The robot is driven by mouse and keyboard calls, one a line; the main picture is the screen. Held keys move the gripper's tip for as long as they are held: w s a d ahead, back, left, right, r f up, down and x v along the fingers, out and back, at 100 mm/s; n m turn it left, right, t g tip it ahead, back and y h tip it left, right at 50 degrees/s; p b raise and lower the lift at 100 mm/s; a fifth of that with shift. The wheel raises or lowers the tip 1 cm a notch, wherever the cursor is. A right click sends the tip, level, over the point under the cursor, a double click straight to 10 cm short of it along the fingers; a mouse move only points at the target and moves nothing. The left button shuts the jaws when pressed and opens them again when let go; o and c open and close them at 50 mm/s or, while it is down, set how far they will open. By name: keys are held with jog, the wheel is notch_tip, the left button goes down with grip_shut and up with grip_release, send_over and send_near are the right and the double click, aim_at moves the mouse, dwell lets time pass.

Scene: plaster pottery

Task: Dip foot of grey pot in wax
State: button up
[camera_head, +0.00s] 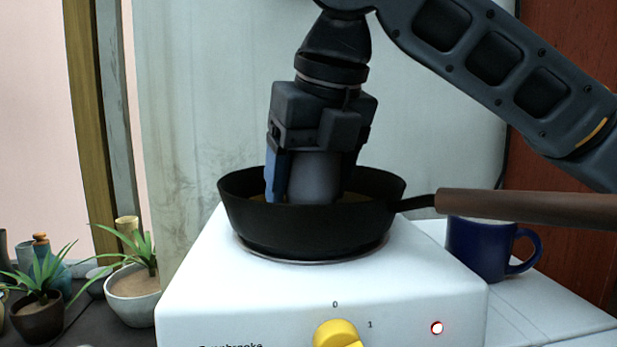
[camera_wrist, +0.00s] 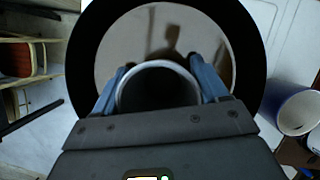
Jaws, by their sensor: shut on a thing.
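The grey pot (camera_head: 314,178) is upright between the fingers of my gripper (camera_head: 312,182), inside the black pan (camera_head: 310,228). The pan's front wall hides the pot's foot, so I cannot tell how deep it sits. In the wrist view, the round mouth of the pot (camera_wrist: 158,88) shows between the blue fingers of my gripper (camera_wrist: 160,85), which is shut on it. The wax (camera_wrist: 150,35) shows as a pale brownish surface filling the pan around the pot, with dark reflections on it.
The pan stands on a white hotplate (camera_head: 240,290) with a yellow knob (camera_head: 337,333) and a lit red lamp (camera_head: 437,328). Its brown handle (camera_head: 530,207) sticks out right, above a blue mug (camera_head: 480,248). Potted plants (camera_head: 134,285) stand at left.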

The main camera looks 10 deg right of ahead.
jog(key=shift+r+p, duration=0.9)
jog(key=shift+r, duration=0.05)
dwell(0.6)
notch_tip(320, 180, up, 9)
jog(key=p, duration=0.8)
jog(key=shift+f, duration=0.2)
dwell(0.5)
